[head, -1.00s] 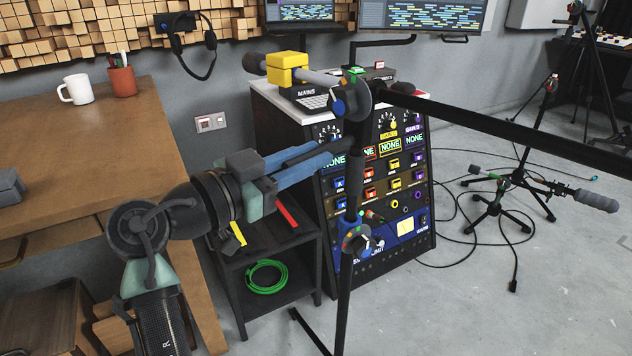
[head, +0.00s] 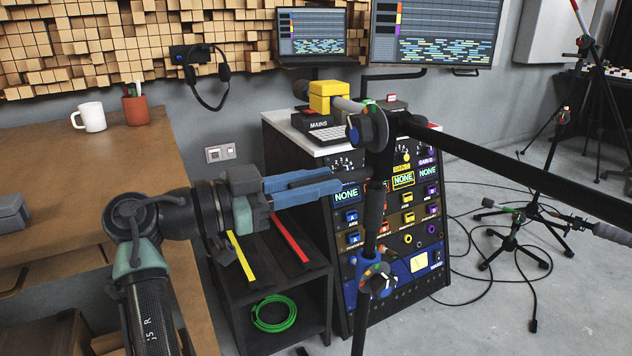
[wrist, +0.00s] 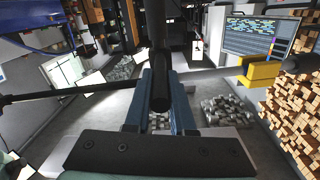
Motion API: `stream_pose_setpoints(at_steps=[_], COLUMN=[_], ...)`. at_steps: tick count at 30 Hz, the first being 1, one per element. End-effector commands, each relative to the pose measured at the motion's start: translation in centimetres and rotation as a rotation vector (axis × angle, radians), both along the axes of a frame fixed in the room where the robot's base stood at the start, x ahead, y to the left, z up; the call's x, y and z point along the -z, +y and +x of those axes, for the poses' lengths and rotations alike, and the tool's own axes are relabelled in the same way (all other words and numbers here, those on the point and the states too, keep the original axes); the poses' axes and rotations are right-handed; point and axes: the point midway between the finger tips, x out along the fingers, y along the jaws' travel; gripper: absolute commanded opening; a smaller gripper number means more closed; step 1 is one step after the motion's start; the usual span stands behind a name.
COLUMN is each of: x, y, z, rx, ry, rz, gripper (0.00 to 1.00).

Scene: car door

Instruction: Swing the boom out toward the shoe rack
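The black boom (head: 500,164) slopes from a clutch on the upright stand (head: 375,205) out of the right edge of the head view. Its short rear end carries a yellow block (head: 329,96) above the rack's worktop. In the wrist view the boom (wrist: 60,93) runs left and the yellow block (wrist: 262,75) is at right. My gripper (head: 368,177) is at the upright, just below the clutch. In the wrist view its two blue fingers (wrist: 166,85) flank a dark cylindrical part; I cannot tell whether they grip it. I cannot make out a shoe rack.
An equipment rack (head: 400,230) stands right behind the upright. A low black shelf (head: 262,278) holds a green cable, with red and yellow strips above. A wooden desk (head: 80,175) is at left. Small stands (head: 515,240) and loose cables occupy the floor at right.

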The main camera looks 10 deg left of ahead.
Motion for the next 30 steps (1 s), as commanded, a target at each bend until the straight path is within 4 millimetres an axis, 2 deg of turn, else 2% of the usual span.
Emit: stream_pose_setpoints(at_steps=[1, 6, 17, 20, 30], x=[0.1, 0.1, 0.0, -0.2, -0.2], y=[-0.1, -0.1, 0.4, 1.5, 7.5], z=[0.1, 0.1, -0.3, -1.0, -5.3], rx=[-0.001, -0.001, -0.001, -0.004, -0.004], ry=[0.003, 0.003, 0.002, 0.001, 0.002], rz=[0.003, 0.002, 0.001, 0.000, 0.000], gripper=[0.24, 0.52, 0.52, 0.52, 0.52])
